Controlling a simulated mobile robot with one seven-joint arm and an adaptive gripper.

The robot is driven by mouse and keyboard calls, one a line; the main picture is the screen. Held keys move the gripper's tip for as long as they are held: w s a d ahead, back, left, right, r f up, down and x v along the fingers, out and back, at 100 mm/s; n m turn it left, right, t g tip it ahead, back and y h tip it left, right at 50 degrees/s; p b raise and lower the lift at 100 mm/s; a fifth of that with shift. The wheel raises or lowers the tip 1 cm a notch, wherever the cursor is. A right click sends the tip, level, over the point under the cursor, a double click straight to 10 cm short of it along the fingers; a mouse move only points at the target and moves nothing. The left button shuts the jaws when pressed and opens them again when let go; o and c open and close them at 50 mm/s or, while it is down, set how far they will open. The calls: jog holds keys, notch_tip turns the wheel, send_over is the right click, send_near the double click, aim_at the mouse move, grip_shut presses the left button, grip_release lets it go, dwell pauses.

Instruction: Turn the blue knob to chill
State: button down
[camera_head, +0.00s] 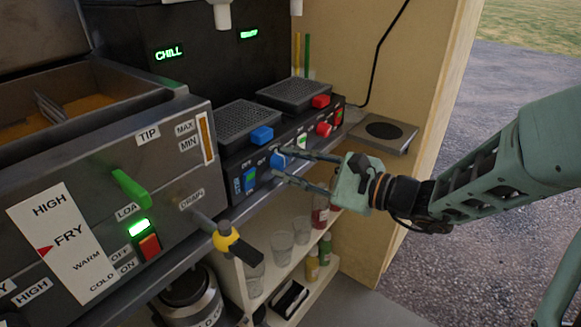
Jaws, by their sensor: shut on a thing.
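The blue knob (277,161) sits on the front face of the dark slush machine base, below the left grille tray. My gripper (280,166) reaches in from the right, its two fingers shut around the knob from above and below. Part of the knob is hidden by the fingers, so I cannot tell its exact setting. A green lit "CHILL" display (168,53) shows on the dark machine above.
A blue block (262,135) and a red block (321,101) sit by the grilles. The fryer (95,180) stands left, with a yellow-collared drain tap (228,236) jutting out. Shelves with glasses (281,248) lie below.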

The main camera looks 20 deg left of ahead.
dwell(0.3)
jog(key=c, duration=1.6)
grip_release()
jog(key=v, duration=1.2)
jog(key=shift+s+d, duration=0.1)
